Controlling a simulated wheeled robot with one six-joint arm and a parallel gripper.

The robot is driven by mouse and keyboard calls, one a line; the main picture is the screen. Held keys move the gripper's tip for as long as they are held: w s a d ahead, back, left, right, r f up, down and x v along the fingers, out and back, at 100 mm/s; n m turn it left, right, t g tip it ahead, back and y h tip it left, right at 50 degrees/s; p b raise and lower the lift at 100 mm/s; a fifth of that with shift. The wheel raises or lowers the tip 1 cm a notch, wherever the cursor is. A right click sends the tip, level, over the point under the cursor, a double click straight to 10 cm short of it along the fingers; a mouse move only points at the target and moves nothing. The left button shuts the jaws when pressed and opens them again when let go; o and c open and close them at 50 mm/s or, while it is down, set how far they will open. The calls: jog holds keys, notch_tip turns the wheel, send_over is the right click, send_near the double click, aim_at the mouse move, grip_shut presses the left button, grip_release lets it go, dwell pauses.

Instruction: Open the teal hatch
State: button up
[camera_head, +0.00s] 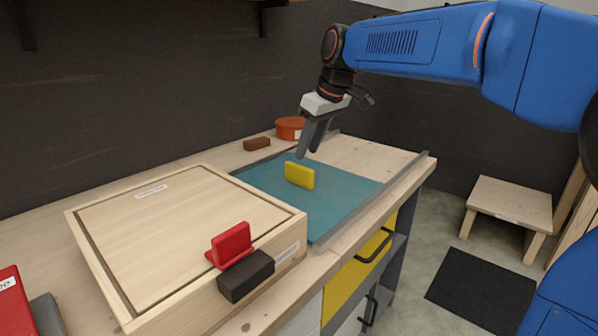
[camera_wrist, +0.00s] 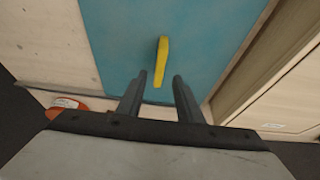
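The teal hatch (camera_head: 335,190) is a flat panel set in the wooden counter, and it lies shut. A yellow upright handle (camera_head: 299,175) stands on it. In the wrist view the hatch (camera_wrist: 205,45) fills the upper middle, with the yellow handle (camera_wrist: 161,62) ahead of the fingertips. My gripper (camera_head: 308,150) hangs above the hatch near the handle, tilted downward. In the wrist view its two dark fingers (camera_wrist: 160,78) are apart with nothing held between them. The handle's end shows near the gap between the fingers, apparently beyond them.
A wooden box (camera_head: 185,235) with a lid, a red latch (camera_head: 230,245) and a dark block (camera_head: 246,276) stands left of the hatch. A brown block (camera_head: 257,144) and an orange round container (camera_head: 290,128) sit behind. The counter right of the hatch is clear.

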aim_at(301, 166)
jog(key=x, duration=0.9)
grip_shut()
